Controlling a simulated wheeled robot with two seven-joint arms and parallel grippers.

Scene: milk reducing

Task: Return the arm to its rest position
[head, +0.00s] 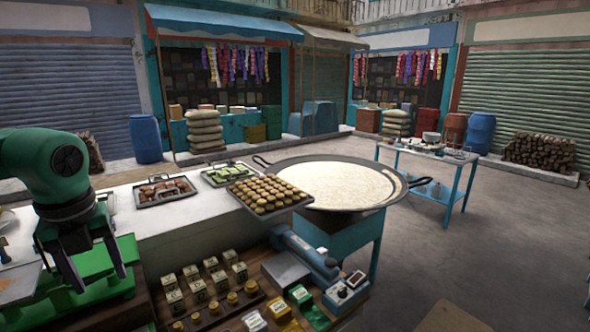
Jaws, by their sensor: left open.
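My left arm comes in from the left edge, and its gripper (97,272) points down over the left end of the counter. Its two dark fingers are apart, with nothing seen between them. They are in front of a green object (88,262) on the counter; I cannot tell if they touch it. My right gripper is not in view. A wide pan of milk (335,182) stands on a blue stand (350,245) at the middle, well away from the left gripper.
A tray of round sweets (268,194) overhangs the counter near the pan. Two more trays, one with brown sweets (164,190) and one with green pieces (228,174), lie behind. Small boxes (196,285) and jars crowd the lower shelf. Open floor (490,240) lies right.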

